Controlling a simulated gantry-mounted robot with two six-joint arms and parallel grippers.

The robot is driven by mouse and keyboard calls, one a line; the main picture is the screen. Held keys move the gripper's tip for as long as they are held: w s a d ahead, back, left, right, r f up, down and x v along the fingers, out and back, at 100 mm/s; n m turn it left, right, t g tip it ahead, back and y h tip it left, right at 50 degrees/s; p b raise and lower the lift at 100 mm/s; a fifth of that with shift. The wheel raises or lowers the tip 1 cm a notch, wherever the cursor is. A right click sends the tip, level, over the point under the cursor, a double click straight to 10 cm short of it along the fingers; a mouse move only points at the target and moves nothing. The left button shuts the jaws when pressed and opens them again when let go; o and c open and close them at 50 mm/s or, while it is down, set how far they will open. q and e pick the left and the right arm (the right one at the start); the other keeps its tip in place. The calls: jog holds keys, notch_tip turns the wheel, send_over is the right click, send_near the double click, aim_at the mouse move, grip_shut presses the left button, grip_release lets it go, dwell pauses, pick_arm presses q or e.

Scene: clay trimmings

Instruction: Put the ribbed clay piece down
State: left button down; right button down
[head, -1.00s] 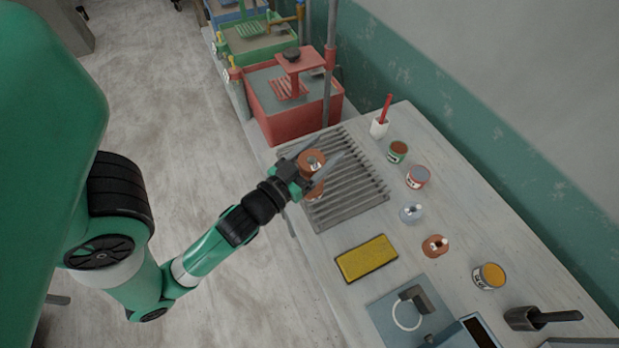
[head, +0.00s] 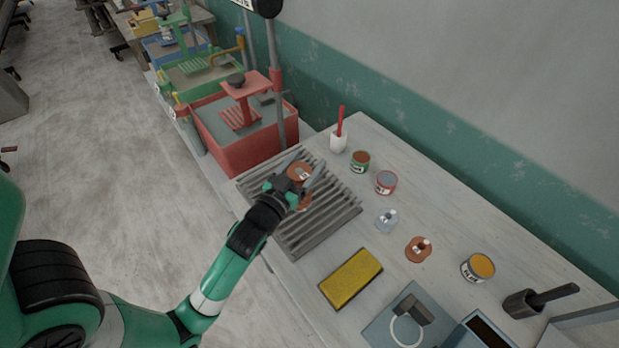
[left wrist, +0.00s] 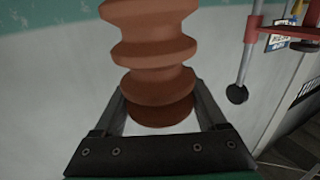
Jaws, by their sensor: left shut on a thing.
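The ribbed clay piece (left wrist: 155,50) is reddish brown with several stacked ridges. It fills the upper middle of the left wrist view, between the fingers. In the head view the clay piece (head: 300,172) is over the slatted grey rack (head: 318,222). My left gripper (head: 303,180) is shut on it; the gripper also shows in the left wrist view (left wrist: 160,112). The fingers hide part of the piece in the head view, and I cannot tell whether its base touches the rack. My right gripper is not in view.
A red bin (head: 240,145) stands behind the rack. A yellow sponge-like block (head: 350,278) lies in front of it. To the right are a white cup with a red tool (head: 339,140), several small cans and a flat clay piece (head: 418,249). The table between them is clear.

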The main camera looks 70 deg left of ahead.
pick_arm(q)
jog(key=f, duration=0.1)
jog(key=w+f+b, duration=0.1)
jog(key=f, duration=0.1)
jog(key=a+f, duration=0.1)
jog(key=f, duration=0.1)
jog(key=shift+w+b, duration=0.25)
jog(key=shift+b, duration=0.15)
